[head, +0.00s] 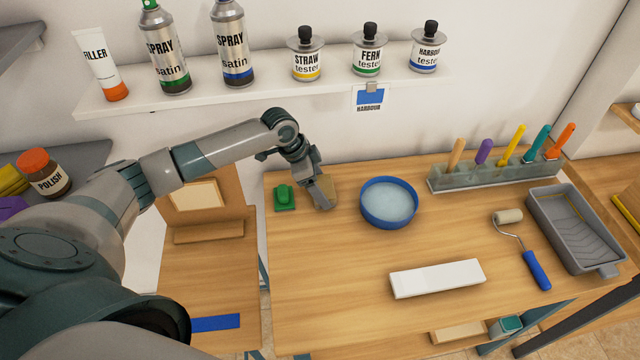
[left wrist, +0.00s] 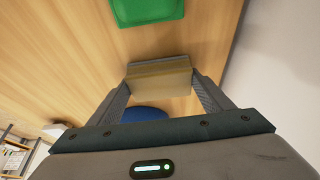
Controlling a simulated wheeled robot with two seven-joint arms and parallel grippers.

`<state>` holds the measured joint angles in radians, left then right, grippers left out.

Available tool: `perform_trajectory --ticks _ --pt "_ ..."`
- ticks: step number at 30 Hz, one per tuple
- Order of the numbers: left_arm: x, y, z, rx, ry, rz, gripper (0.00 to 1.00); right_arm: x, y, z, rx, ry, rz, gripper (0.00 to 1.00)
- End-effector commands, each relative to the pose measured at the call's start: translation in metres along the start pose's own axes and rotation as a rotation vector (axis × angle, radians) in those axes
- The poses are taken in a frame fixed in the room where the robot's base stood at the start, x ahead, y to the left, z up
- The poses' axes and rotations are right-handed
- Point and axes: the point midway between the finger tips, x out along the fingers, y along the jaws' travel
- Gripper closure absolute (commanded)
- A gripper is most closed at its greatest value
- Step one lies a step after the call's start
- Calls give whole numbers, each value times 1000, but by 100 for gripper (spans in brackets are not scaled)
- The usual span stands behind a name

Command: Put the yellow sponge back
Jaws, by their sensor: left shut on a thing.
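My left gripper (head: 318,197) is at the back of the wooden workbench, between a green item and a blue bowl. It is shut on a dull yellow-tan block, which looks like the yellow sponge (head: 328,187). In the left wrist view the sponge (left wrist: 158,78) sits between the two fingertips (left wrist: 160,82). I cannot tell whether it touches the bench. The green item (head: 285,197), a small green tray with a green piece on it, lies just left of the gripper. Its edge also shows in the left wrist view (left wrist: 147,10). My right gripper is not in view.
The round blue bowl (head: 388,203) of pale liquid stands close to the right of the gripper. A white block (head: 436,279), a small roller (head: 522,250), a grey paint tray (head: 572,228) and a handle rack (head: 495,174) lie further right. A shelf (head: 270,80) with cans hangs above.

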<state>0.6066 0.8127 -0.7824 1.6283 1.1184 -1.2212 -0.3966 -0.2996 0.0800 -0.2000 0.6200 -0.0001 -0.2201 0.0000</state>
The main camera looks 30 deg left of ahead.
Motion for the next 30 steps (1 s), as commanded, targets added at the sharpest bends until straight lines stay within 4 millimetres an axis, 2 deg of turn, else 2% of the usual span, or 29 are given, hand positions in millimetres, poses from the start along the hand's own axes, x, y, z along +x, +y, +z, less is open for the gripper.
perform_trajectory --ticks 6,7,9,22,30 --pt "3 0 1 0 0 0 52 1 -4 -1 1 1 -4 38" --pt "3 0 1 0 0 0 24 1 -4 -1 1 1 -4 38" --pt "2 0 1 0 0 0 8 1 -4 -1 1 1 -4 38" --pt "-1 0 0 0 0 -1 8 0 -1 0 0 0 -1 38" --pt "-21 0 -1 -1 -1 0 8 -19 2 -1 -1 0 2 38"
